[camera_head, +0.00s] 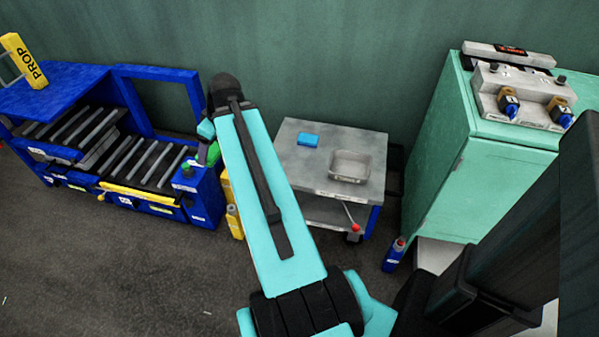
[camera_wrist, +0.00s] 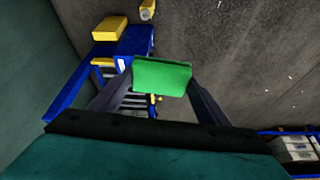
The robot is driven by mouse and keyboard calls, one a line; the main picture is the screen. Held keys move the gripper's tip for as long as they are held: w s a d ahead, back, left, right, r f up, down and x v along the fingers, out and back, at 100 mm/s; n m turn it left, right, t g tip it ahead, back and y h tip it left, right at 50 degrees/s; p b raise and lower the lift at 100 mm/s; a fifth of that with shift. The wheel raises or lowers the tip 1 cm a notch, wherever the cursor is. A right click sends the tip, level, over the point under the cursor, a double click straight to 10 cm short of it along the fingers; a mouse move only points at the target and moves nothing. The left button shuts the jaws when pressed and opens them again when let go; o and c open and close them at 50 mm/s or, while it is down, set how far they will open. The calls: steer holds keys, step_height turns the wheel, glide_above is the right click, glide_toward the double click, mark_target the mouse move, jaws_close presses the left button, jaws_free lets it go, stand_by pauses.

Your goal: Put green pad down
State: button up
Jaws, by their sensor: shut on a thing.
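My gripper (camera_wrist: 160,88) is shut on the green pad (camera_wrist: 163,77), a flat, bright green block held between its two fingers. In the head view, the far end of my arm hides most of my gripper. A small part of the green pad (camera_head: 213,152) shows there, in front of the right end of the blue machine. The pad is in the air, with the blue machine and the dark floor behind it in the wrist view. The gap between the pad and the machine cannot be told.
The blue roller machine (camera_head: 205,200) stands at left with a yellow PROP block (camera_head: 23,60) on top. A grey cart (camera_head: 300,165) carries a blue pad (camera_head: 308,140) and a metal tray (camera_head: 349,178). A green cabinet (camera_head: 435,170) stands right; a blue bottle (camera_head: 392,258) is on the floor.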

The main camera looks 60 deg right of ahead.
steer(key=s+d+f+b, duration=0.2)
steer(key=s+d+f, duration=0.3)
steer(key=s, duration=0.3)
steer(key=s+d+f+n+b, duration=0.1)
steer(key=s+d+f+b, duration=0.2)
steer(key=s+d+f, duration=0.3)
steer(key=s+d+f+b, duration=0.2)
steer(key=s+d+f, duration=0.3)
steer(key=s+f, duration=0.3)
steer(key=s, duration=0.3)
steer(key=shift+d+f+n+y+b, duration=0.25)
steer(key=shift+d+n+y+b, duration=0.05)
steer(key=shift+d+b, duration=0.1)
steer(key=shift+w, duration=0.15)
steer(key=shift+w+d+f+b, duration=0.25)
steer(key=shift+w+d+b, duration=0.55)
steer(key=shift+w+d, duration=1.1)
steer(key=shift+w+d+f+b, duration=0.25)
steer(key=shift+w+d+b, duration=0.55)
steer(key=shift+w+d, duration=1.05)
steer(key=shift+w+d+f+b, duration=0.25)
steer(key=shift+w+d+b, duration=0.85)
steer(key=shift+d, duration=1.25)
steer(key=shift+w+p, duration=0.2)
steer(key=shift+p, duration=0.1)
steer(key=shift+f+b, duration=0.6)
steer(key=shift+f, duration=1.15)
steer(key=shift+f, duration=0.15)
